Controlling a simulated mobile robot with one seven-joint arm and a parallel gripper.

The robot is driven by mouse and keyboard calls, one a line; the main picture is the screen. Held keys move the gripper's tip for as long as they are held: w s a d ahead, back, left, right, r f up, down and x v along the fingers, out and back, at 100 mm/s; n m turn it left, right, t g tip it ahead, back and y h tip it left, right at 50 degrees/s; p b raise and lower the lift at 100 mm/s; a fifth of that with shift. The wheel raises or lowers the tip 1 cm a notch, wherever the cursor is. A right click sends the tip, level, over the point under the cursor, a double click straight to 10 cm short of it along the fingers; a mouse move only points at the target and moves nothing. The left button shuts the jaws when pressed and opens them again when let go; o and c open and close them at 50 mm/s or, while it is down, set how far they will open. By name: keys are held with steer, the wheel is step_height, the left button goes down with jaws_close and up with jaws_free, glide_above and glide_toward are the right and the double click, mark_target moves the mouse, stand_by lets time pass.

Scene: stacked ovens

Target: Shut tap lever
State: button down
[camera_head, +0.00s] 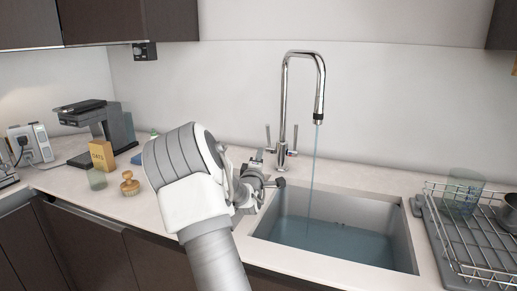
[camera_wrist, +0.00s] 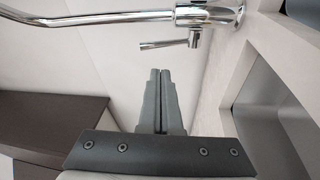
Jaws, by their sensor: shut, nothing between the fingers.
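The chrome tap (camera_head: 284,100) stands behind the sink, with water (camera_head: 312,165) running from its spout. In the wrist view, one tap lever (camera_wrist: 165,44) sticks out from the chrome tap body (camera_wrist: 212,16). My gripper (camera_wrist: 159,72) is shut and empty, its fingertips a short way from this lever with a visible gap. In the head view, my gripper (camera_head: 259,156) is at the left of the tap base, partly hidden by my wrist.
The sink (camera_head: 400,215) holds water. A wire dish rack (camera_head: 450,235) with a glass (camera_head: 462,195) stands right of it. The wall is close behind.

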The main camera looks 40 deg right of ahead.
mark_target(269, 132)
steer(key=shift+w+d+r+n+t+h+b, duration=0.15)
steer(key=shift+w+d+r+n+h+b, duration=0.15)
steer(key=shift+w+d, duration=0.95)
steer(key=shift+w+d+r+n+t+h+b, duration=0.1)
steer(key=shift+w+d+r+n+t+b, duration=0.4)
steer(key=shift+d, duration=1.25)
steer(key=shift+w+d+f+n+g+h+p, duration=0.1)
steer(key=shift+w+d+n+g+h+p, duration=0.1)
steer(key=shift+w+d, duration=1.15)
steer(key=shift+s+d+r, duration=0.1)
steer(key=shift+s+d, duration=0.05)
steer(key=shift+d+r+p, duration=0.15)
steer(key=shift+r+p, duration=0.2)
steer(key=shift+p, duration=0.1)
steer(key=shift+w+d+r+g+y+p, duration=0.3)
steer(key=shift+g+y+p, duration=0.25)
steer(key=shift+y+p, duration=0.15)
steer(key=shift+d, duration=0.2)
steer(key=shift+w+d+f+m, duration=0.1)
steer(key=shift+w+d+m, duration=0.05)
steer(key=shift+m, duration=0.15)
steer(key=shift+d+r+b, duration=0.15)
steer(key=shift+r+b, duration=0.05)
steer(key=shift+b, duration=0.15)
